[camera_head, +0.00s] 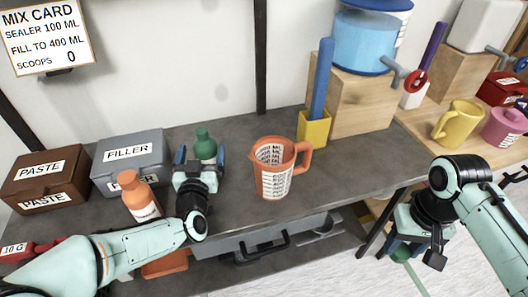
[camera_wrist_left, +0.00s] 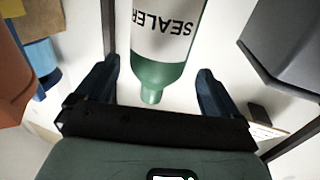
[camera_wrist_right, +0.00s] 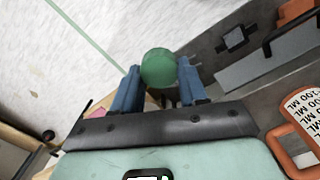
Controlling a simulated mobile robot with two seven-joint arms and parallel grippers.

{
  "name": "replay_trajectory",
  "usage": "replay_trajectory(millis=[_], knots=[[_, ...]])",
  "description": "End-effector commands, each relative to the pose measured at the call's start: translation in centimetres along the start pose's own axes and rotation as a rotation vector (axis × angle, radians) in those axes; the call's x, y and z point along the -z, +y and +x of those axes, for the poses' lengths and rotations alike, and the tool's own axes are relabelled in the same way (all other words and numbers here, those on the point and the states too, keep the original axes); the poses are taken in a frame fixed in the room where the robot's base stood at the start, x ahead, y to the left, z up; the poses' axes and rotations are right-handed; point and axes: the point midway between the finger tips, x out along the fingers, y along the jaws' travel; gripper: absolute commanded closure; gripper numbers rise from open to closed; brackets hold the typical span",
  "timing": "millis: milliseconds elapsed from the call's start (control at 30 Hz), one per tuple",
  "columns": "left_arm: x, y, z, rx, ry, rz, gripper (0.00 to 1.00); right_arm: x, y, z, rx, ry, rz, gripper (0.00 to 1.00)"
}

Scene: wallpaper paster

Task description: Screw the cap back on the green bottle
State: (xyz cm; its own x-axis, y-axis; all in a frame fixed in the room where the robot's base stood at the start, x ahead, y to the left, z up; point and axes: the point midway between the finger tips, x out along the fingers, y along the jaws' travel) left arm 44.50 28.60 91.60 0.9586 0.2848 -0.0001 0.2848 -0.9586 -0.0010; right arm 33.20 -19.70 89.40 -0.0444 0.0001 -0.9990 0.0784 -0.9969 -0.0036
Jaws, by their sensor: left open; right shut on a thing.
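The green bottle (camera_head: 205,143) stands upright on the dark bench. In the left wrist view the bottle (camera_wrist_left: 170,75) bears a white SEALER label. My left gripper (camera_head: 200,160) is open, with its fingers on either side of the bottle; in the left wrist view gaps show on both sides (camera_wrist_left: 155,90). My right gripper (camera_head: 398,247) is low in front of the bench, at the right. It is shut on the round green cap (camera_wrist_right: 158,67), which also shows small in the head view (camera_head: 401,254).
An orange measuring jug (camera_head: 272,172) stands right of the bottle. An orange bottle (camera_head: 136,194), a grey FILLER box (camera_head: 130,160) and a brown PASTE box (camera_head: 42,183) are on the left. A yellow holder (camera_head: 313,129) stands behind. Bare bench lies right of the jug.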

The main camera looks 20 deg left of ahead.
Motion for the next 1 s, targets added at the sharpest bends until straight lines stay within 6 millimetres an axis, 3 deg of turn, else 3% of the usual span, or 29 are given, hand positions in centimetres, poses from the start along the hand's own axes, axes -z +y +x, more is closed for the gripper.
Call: replay_trajectory(millis=[167, 500, 867, 1000], knots=[[-0.1, 0.1, 0.7, 0.0, 0.0, -0.001, 0.04, 0.0, 0.0, 0.2, 0.0, 0.0, 0.0, 0.85], [-0.4, 0.4, 5.0, -0.001, 0.0, -0.002, 0.04, 0.2, 0.0, 0.8, 0.0, -0.003, 0.0, 0.85], [-0.4, 0.4, 5.2, -0.001, 0.0, -0.001, 0.04, 0.2, 0.0, 0.8, 0.0, -0.002, 0.0, 0.85], [-0.4, 0.4, 5.2, -0.001, 0.0, -0.001, 0.47, 0.2, 0.0, 0.8, 0.0, -0.002, 0.0, 0.85]])
